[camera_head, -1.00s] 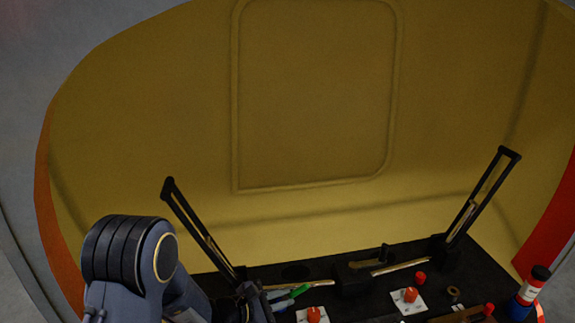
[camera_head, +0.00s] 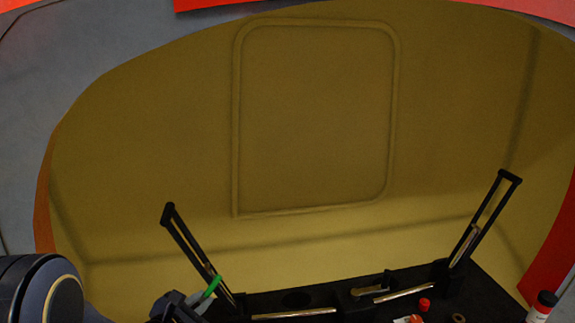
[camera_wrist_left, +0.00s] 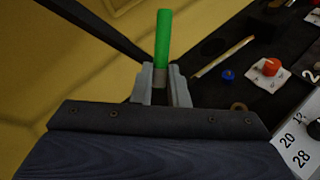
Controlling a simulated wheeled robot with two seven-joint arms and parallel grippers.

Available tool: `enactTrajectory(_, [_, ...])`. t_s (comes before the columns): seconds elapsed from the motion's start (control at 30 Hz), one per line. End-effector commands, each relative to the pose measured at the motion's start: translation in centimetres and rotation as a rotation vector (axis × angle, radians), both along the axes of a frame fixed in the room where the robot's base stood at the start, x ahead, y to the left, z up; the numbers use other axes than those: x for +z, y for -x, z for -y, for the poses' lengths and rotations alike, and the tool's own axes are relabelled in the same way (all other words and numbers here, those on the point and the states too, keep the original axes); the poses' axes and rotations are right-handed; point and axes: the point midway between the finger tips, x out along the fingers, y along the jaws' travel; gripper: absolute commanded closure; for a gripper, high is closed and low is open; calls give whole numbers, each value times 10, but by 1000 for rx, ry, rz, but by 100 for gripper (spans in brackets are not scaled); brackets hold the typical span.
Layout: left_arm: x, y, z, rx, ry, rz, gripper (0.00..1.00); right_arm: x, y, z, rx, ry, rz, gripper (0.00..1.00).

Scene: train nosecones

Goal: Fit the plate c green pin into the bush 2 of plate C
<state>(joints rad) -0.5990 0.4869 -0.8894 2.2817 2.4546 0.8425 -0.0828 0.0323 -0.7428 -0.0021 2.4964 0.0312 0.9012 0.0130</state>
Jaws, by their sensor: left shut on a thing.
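The green pin (camera_head: 212,286) stands out of my left gripper (camera_head: 190,300) in the head view, tilted up to the right. In the left wrist view the green pin (camera_wrist_left: 163,40) points away from the jaws. My left gripper (camera_wrist_left: 161,88) is shut on its grey lower end, clear of the black bench. A white plate with a red knob (camera_wrist_left: 268,68) and a white plate with numbers (camera_wrist_left: 296,148) lie on the bench at the right. I cannot tell which is plate C, nor see bush 2 for certain. My right gripper is out of view.
Two black slotted uprights (camera_head: 190,240) (camera_head: 487,215) rise from the black bench (camera_head: 290,299) before a yellow curved wall (camera_head: 315,120). A brass ring (camera_wrist_left: 239,106) lies near the plates. A red-and-white bottle with a dark cap (camera_head: 540,308) stands at the right.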

Motion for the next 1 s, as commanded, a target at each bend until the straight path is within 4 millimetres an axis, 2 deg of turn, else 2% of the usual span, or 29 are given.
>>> enactTrajectory(0.43, [1, 0, -1, 4, 0, 2, 100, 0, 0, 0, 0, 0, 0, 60])
enactTrajectory(0.57, [-1, 1, 6, -29, 0, 1, 100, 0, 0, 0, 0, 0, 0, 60])
enactTrajectory(0.67, [-5, 3, 22, -105, -1, 0, 100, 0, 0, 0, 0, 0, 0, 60])
enactTrajectory(1.0, [-23, 14, 107, -509, 0, 0, 100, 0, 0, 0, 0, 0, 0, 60])
